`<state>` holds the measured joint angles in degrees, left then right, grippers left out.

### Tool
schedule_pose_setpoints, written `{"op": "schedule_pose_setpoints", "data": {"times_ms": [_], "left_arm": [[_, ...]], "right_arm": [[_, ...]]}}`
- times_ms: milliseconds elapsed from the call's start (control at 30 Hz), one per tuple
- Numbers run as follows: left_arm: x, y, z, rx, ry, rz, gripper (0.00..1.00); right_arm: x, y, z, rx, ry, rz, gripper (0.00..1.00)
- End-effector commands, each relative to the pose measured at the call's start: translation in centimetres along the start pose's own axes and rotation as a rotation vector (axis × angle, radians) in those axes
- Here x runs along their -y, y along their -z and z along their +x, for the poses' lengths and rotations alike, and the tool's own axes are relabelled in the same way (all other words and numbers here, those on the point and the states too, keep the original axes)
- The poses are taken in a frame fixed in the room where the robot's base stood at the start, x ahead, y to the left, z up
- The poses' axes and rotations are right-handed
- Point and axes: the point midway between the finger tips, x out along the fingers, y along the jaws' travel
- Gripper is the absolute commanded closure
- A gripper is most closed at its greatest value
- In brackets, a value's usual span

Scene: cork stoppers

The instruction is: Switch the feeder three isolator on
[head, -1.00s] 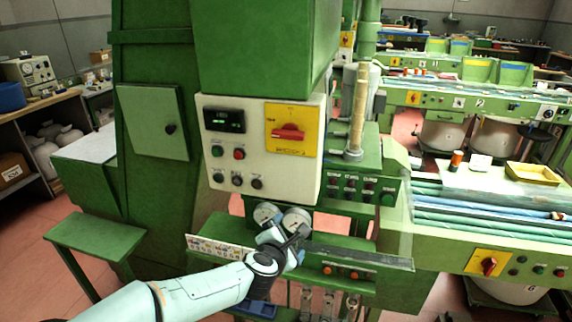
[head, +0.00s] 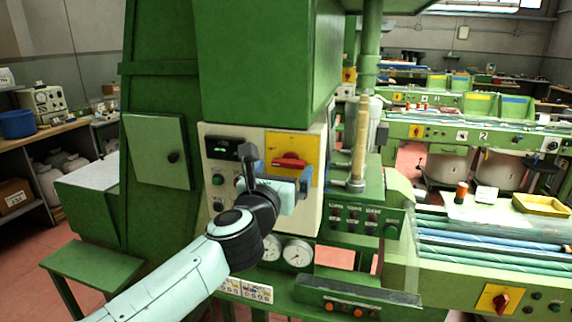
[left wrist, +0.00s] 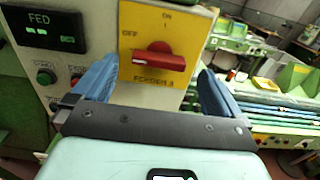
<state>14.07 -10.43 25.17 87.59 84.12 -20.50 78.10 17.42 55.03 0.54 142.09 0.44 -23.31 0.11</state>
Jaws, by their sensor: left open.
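The feeder three isolator is a red rotary handle (head: 288,161) on a yellow plate (head: 305,143) on the white control panel. In the left wrist view the red handle (left wrist: 158,59) lies roughly horizontal. The yellow plate (left wrist: 190,25) reads OFF at its left, ON at its top and FEEDER 3 below. My left gripper (head: 278,172) is in front of the panel, just below the handle. In the left wrist view its blue fingers (left wrist: 154,84) are open, one either side of the handle, with nothing between them touching. My right gripper is not in view.
The panel also carries a lit display (head: 223,148) and several buttons left of the plate. Two gauges (head: 297,252) sit below. A wooden-topped post (head: 360,140) stands to the right of the panel. Another yellow plate with a red switch (head: 497,299) is at lower right.

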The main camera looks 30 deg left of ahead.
Motion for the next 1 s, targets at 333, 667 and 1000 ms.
{"op": "schedule_pose_setpoints", "data": {"times_ms": [333,667,1000], "left_arm": [[0.0,0.0,3.6,0.0,-0.001,0.001,0.0],[-0.1,0.0,3.7,0.0,-0.001,0.002,0.16],[0.0,0.0,3.7,0.0,-0.001,0.01,0.54]], "right_arm": [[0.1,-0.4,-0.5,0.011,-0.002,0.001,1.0],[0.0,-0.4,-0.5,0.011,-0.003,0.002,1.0],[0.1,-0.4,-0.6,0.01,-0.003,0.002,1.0]]}}
